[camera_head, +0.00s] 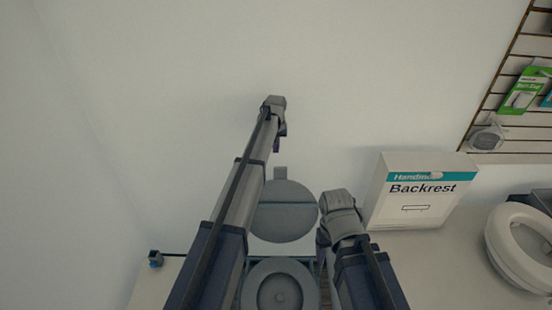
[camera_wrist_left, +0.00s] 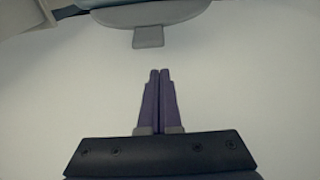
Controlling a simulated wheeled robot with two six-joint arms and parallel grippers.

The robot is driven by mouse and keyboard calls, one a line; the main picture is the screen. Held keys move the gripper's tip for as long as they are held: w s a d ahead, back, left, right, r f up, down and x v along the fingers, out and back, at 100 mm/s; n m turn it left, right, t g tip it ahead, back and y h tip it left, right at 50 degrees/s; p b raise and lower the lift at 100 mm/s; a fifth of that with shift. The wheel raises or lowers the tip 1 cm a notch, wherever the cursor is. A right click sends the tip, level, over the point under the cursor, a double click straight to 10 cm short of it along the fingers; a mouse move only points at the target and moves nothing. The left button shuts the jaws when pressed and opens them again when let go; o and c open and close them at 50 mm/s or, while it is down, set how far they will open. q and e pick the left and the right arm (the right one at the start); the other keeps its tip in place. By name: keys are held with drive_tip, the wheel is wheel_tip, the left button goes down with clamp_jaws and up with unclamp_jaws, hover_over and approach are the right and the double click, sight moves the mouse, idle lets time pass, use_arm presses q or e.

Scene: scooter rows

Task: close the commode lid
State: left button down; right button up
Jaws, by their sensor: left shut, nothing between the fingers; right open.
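The commode lid (camera_head: 290,222) is a grey disc standing raised behind the commode seat (camera_head: 252,290), with a small tab (camera_head: 280,173) at its top edge. The round seat opening faces up at the bottom of the head view. My left gripper (camera_head: 281,140) is above and behind the lid near the wall, shut and empty. In the left wrist view its purple fingers (camera_wrist_left: 160,78) are together, apart from the tab (camera_wrist_left: 148,37) and lid (camera_wrist_left: 150,13) at the top. My right gripper (camera_head: 322,250) is beside the lid's right edge, open; its fingers are mostly hidden.
A white Backrest box (camera_head: 415,205) stands to the right. A white ring-shaped seat (camera_head: 525,245) is at the far right. A slatted rack (camera_head: 500,100) with packages hangs at the upper right. The wall behind the lid is bare.

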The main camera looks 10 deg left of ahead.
drive_tip(key=shift+f, duration=0.15)
wheel_tip(320, 180, down, 10)
drive_tip(key=b, duration=0.9)
drive_tip(key=shift+r+b, duration=0.2)
drive_tip(key=shift+b, duration=0.2)
